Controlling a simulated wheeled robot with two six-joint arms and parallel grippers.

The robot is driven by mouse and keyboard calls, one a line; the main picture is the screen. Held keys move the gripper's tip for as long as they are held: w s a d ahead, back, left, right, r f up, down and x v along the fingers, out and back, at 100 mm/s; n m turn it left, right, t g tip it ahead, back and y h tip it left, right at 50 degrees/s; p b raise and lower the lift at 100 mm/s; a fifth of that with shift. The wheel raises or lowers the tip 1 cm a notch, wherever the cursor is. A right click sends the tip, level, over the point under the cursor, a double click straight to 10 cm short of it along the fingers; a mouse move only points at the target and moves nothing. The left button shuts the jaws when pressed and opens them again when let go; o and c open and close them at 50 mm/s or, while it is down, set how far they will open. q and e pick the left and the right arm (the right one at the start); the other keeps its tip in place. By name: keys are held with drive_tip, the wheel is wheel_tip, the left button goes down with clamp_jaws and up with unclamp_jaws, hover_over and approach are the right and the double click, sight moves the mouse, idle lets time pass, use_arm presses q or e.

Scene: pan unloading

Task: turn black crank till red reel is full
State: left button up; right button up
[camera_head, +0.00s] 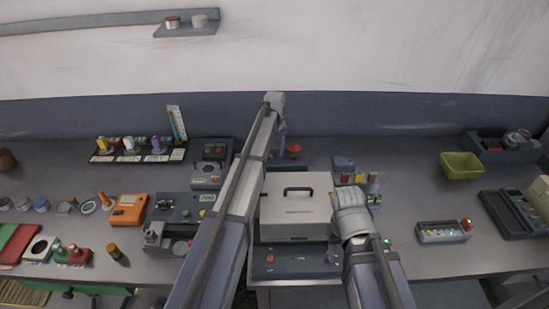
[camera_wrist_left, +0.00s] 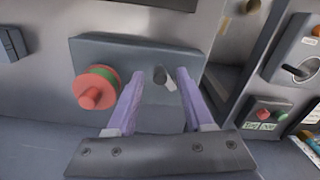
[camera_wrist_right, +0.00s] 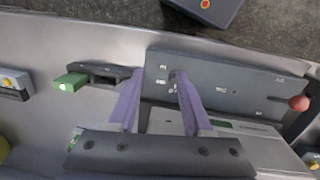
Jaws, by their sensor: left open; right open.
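A red reel-like piece (camera_wrist_left: 96,87) with a green disc behind it sits on the left of a grey block (camera_wrist_left: 135,52) in the left wrist view. It also shows behind the grey box in the head view (camera_head: 294,150). My right gripper (camera_wrist_right: 158,76) is open and empty above a dark panel (camera_wrist_right: 225,85).
A grey box with a black handle (camera_head: 297,205) stands between my arms. A red-ball lever (camera_wrist_right: 298,103) is on the panel. An orange device (camera_head: 128,209) and other devices crowd the left.

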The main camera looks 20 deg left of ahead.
use_arm(q)
drive_tip(key=shift+f, duration=0.15)
drive_tip(key=shift+c, duration=0.3)
clamp_jaws()
